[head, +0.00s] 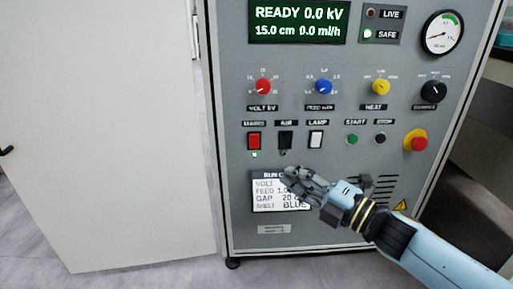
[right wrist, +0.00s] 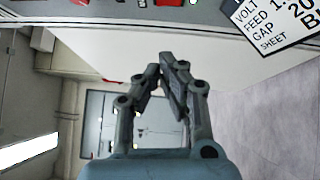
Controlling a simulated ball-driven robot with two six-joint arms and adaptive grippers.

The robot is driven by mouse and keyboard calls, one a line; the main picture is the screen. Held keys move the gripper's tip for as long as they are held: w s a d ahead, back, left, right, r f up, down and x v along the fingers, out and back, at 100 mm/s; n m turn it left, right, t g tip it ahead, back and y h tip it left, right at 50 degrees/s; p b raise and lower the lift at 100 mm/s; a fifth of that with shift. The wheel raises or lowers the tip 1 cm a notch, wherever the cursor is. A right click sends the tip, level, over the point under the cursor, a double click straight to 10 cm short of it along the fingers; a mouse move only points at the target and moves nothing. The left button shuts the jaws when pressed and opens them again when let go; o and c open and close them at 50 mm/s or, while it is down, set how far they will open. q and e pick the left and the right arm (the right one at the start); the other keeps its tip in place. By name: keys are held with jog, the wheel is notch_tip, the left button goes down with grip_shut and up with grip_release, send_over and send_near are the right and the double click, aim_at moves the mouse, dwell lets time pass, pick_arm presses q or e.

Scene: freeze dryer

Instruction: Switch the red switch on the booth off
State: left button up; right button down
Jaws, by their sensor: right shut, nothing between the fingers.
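The red switch (head: 254,141) sits on the grey front panel of the booth (head: 228,120) under a label that seems to read MAINS. My left gripper is out of view.
Black AIR (head: 285,140) and white LAMP (head: 316,139) switches stand right of the red one. Coloured knobs sit above, and a red emergency button (head: 415,141) is at the right. The run card (head: 265,190) is below. A white open door (head: 110,130) hangs at left.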

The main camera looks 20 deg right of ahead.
aim_at(254, 142)
pick_arm(q)
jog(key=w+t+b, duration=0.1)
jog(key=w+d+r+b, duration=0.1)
jog(key=b, duration=0.1)
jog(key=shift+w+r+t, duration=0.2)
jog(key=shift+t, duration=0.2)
pick_arm(e)
jog(key=w+d+x, duration=0.1)
jog(key=d+x, duration=0.1)
jog(key=x, duration=1)
jog(key=shift+w, duration=0.5)
jog(key=shift+r, duration=0.15)
